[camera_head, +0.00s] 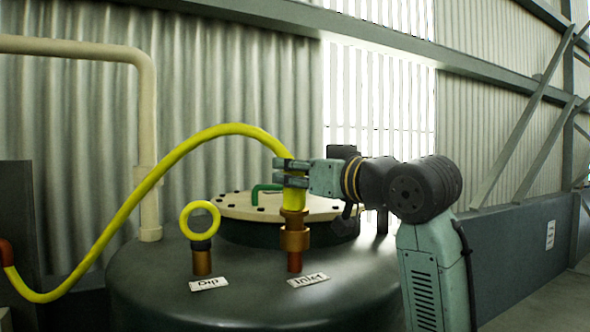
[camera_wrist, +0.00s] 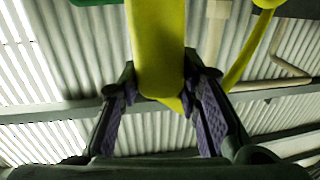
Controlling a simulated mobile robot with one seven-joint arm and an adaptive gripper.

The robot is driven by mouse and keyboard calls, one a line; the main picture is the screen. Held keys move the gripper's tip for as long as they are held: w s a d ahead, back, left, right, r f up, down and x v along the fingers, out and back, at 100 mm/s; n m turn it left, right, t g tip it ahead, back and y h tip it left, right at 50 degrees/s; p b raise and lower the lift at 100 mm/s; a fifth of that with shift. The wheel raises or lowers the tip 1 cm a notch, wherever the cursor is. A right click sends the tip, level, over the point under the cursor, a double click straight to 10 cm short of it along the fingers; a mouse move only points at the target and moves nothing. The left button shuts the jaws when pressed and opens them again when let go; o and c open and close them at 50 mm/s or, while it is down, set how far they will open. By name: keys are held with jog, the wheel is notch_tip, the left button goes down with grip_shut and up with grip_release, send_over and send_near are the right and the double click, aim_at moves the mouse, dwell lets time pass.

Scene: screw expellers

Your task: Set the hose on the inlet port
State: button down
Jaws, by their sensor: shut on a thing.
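The yellow hose (camera_head: 215,131) arches from the left edge to my gripper (camera_head: 288,173), its end hanging down upright. My gripper is shut on the hose just above its brass end coupling (camera_head: 294,229). The coupling is in line with the copper inlet port (camera_head: 294,263) on the dark tank, above the "Inlet" label (camera_head: 308,280). The coupling's lower rim meets or overlaps the port's top in this view; I cannot tell whether it is seated. In the wrist view the hose (camera_wrist: 157,45) lies between the two purple-padded fingers (camera_wrist: 157,95).
Left of the inlet, the dip port (camera_head: 201,262) carries a yellow ring (camera_head: 200,218) beside the "Dip" label (camera_head: 209,284). Behind stands a bolted lid (camera_head: 240,206) with a green handle (camera_head: 262,189). A cream pipe (camera_head: 147,120) rises at the left. The tank top between the ports is clear.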

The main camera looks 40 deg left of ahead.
aim_at(297, 208)
jog(key=shift+w+a+f+h, duration=0.1)
jog(key=shift+f+h, duration=0.1)
jog(key=shift+f, duration=0.2)
jog(key=shift+w+a+f+h, duration=0.1)
jog(key=shift+f+h, duration=0.1)
jog(key=shift+f, duration=0.2)
jog(key=shift+r, duration=0.2)
jog(key=shift+w+d+r, duration=0.1)
jog(key=shift+w+r, duration=0.05)
jog(key=shift+r, duration=0.35)
jog(key=shift+r, duration=0.15)
jog(key=shift+s+d+r, duration=0.1)
jog(key=shift+s+r, duration=0.1)
dwell(0.3)
jog(key=shift+f+b, duration=0.65)
jog(key=shift+f, duration=0.4)
dwell(0.9)
jog(key=shift+r+p, duration=0.5)
jog(key=shift+f+b, duration=0.65)
jog(key=shift+f, duration=0.55)
dwell(1.3)
jog(key=c, duration=1.4)
grip_release()
jog(key=shift+w, duration=0.1)
jog(key=shift+c, duration=0.2)
